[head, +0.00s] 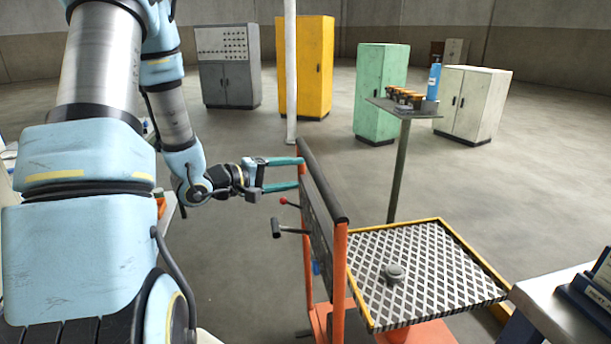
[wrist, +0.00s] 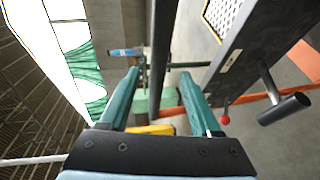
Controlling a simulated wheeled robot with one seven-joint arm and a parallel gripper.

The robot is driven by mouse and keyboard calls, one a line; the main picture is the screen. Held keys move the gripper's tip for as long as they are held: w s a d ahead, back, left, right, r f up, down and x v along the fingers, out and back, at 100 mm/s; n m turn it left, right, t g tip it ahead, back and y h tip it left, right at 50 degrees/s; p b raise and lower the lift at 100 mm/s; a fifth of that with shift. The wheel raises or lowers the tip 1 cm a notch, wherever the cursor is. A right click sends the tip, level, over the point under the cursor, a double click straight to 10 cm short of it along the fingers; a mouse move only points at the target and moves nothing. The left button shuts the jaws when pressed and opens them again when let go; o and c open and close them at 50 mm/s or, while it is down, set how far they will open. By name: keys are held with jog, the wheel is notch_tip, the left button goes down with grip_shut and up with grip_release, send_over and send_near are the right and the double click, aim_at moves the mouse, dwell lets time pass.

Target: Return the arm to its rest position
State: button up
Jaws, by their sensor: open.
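My arm reaches forward on the left in the head view. My gripper (head: 300,173) is open, its two teal fingers pointing right at the far end of the lift cart's dark handle bar (head: 324,183). In the wrist view the fingertips of my gripper (wrist: 160,78) are spread, and the handle bar (wrist: 161,40) shows between them. I cannot tell whether a finger touches the bar.
The orange cart has a checkered platform (head: 440,262) bearing a small grey disc (head: 394,272). A red-knobbed lever (head: 284,201) and a black-gripped lever (head: 277,229) stick out toward my arm. A post table (head: 418,112) stands behind.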

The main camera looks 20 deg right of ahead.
jog(key=shift+s+a, duration=0.1)
jog(key=shift+a, duration=0.25)
jog(key=w+a+f+m+t+y, duration=0.1)
jog(key=w+a+y, duration=0.1)
jog(key=a+y, duration=0.35)
jog(key=w+a+f+m+t+y, duration=0.1)
jog(key=w+a+f+t+y, duration=0.1)
jog(key=a+y, duration=0.4)
jog(key=s+a+m+g+y, duration=0.1)
jog(key=s+a+g, duration=0.2)
jog(key=s, duration=0.5)
jog(key=s+a+m+g+y, duration=0.1)
jog(key=s+a+g+y, duration=0.1)
jog(key=s+a, duration=0.3)
jog(key=s+g, duration=0.1)
jog(key=s, duration=0.2)
jog(key=shift+s+r+g, duration=0.25)
jog(key=shift+r+g, duration=0.15)
jog(key=shift+a, duration=0.1)
